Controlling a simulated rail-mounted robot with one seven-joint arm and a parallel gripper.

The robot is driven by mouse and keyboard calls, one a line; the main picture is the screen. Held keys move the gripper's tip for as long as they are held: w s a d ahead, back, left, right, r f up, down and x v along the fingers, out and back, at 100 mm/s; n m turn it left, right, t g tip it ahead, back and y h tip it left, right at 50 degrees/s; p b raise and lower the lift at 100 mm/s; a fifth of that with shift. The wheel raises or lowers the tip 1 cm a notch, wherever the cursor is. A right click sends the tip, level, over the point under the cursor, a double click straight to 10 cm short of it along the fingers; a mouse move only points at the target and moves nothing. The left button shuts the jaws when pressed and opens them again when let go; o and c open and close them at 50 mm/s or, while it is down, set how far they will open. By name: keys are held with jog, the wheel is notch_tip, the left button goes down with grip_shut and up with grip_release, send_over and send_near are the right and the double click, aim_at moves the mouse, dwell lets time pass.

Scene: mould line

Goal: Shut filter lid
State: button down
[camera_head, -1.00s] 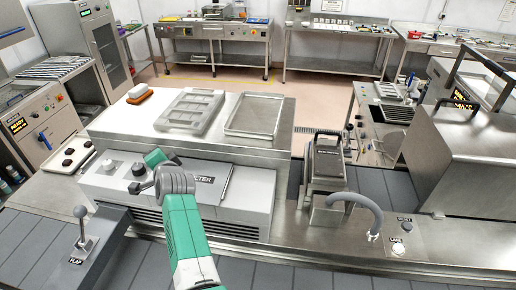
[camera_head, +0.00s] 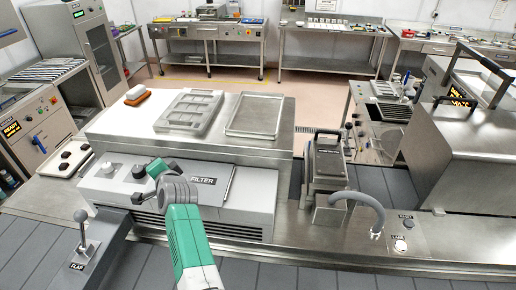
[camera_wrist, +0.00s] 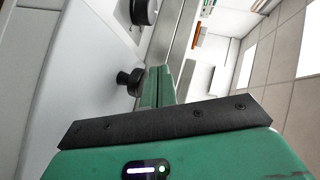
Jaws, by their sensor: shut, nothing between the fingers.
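The grey filter unit (camera_head: 245,223) stands in front of the steel bench. Its lid panel (camera_head: 222,191), labelled FILTER, lies on the sloped top, partly behind my arm. I cannot tell whether the lid is fully shut. Black knobs (camera_head: 139,171) sit on the unit's top to the left. In the wrist view a black knob (camera_wrist: 130,82) is right beside my fingertips, and another round knob (camera_wrist: 144,11) is farther up. My gripper (camera_wrist: 157,86) has its green fingers together and empty, and I cannot tell if it touches the knob.
A FLAP lever (camera_head: 81,226) stands at left front. A curved grey pipe (camera_head: 365,203) and a steel hood (camera_head: 465,150) stand to the right.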

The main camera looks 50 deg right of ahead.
jog(key=s+a+r+p, duration=0.3)
jog(key=a+r, duration=0.3)
jog(key=r, duration=0.5)
jog(key=shift+s+a, duration=0.15)
jog(key=shift+s, duration=0.2)
jog(key=s+a+r+n+t+h+p, duration=0.1)
jog(key=s+r+n, duration=0.15)
jog(key=r, duration=0.35)
jog(key=s+a+r+n+t, duration=0.1)
jog(key=s+r+n+t, duration=0.15)
jog(key=r, duration=0.45)
jog(key=s+a+r+n+t+y, duration=0.1)
jog(key=s+a+r+n, duration=0.3)
jog(key=s, duration=0.5)
jog(key=s+a+r+n+t+y+p, duration=0.1)
jog(key=s+a+r+n+t, duration=0.3)
jog(key=s+a+r, duration=0.4)
jog(key=s+a+r+n+t+y, duration=0.2)
jog(key=s+a+r, duration=0.4)
jog(key=s+r, duration=0.3)
jog(key=shift+s+a+r+n+y, duration=0.35)
jog(key=shift+s+n+y, duration=0.35)
jog(key=shift+s+n, duration=0.55)
